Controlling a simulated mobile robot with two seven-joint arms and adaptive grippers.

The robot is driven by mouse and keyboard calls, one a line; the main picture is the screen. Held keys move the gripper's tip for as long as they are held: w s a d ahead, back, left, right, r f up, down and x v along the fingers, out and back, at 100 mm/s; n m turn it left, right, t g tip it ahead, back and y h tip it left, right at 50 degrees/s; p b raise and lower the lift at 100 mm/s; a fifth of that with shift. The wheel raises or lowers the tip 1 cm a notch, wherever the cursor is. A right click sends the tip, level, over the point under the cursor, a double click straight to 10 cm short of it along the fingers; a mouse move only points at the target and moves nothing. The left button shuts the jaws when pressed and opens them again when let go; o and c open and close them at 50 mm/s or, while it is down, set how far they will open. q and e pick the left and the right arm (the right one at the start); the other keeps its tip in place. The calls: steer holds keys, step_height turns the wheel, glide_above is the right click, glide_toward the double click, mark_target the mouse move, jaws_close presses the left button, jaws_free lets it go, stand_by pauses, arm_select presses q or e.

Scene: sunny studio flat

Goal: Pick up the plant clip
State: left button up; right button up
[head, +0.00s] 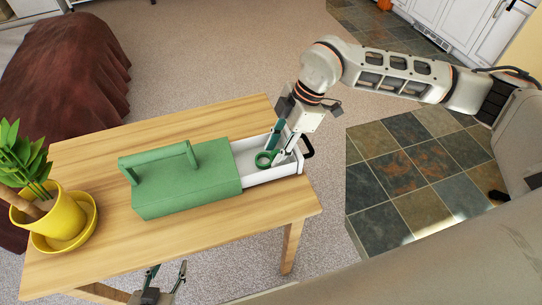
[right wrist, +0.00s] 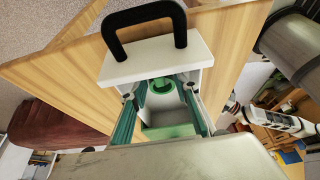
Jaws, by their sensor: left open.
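The plant clip (head: 264,159) is a small green ring-shaped piece in the open white drawer (head: 262,177) of the green box (head: 187,181). In the right wrist view the clip (right wrist: 164,86) shows between the two fingertips. My right gripper (head: 279,157) points down into the drawer; its fingers (right wrist: 160,93) stand apart on either side of the clip, and contact cannot be made out. Its fingers hide part of the clip in the head view. My left gripper (head: 166,275) is open and empty, low beyond the table's front edge.
The green box has a raised handle (head: 158,155) and stands on a wooden table (head: 90,150). The drawer's black pull (head: 308,148) sticks out at its front end. A potted plant (head: 55,220) on a yellow saucer stands at the left. The table behind the box is clear.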

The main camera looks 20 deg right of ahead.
jaws_close()
steer(key=shift+r, duration=0.1)
